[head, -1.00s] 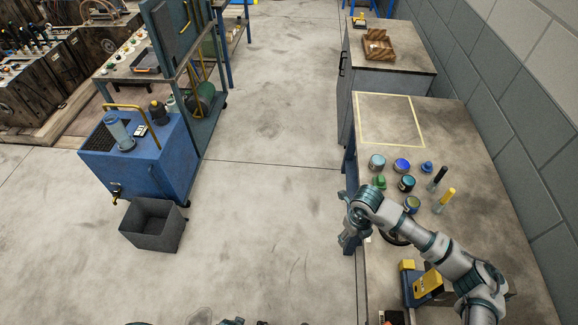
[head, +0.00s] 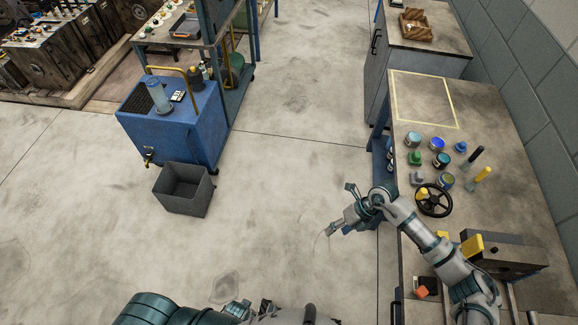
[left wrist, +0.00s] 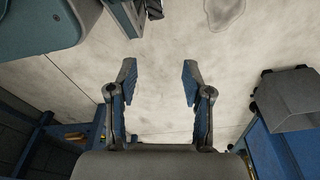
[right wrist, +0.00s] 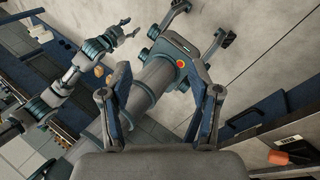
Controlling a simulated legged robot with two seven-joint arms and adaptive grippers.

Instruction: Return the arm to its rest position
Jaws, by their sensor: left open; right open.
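In the right wrist view the right gripper (right wrist: 157,78) is open and empty. In the left wrist view the left gripper (left wrist: 159,72) is open and empty, with bare floor behind its fingers.
A grey open bin (head: 183,190) stands on the floor beside a blue cart (head: 172,125). The floor between cart and bench is clear.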

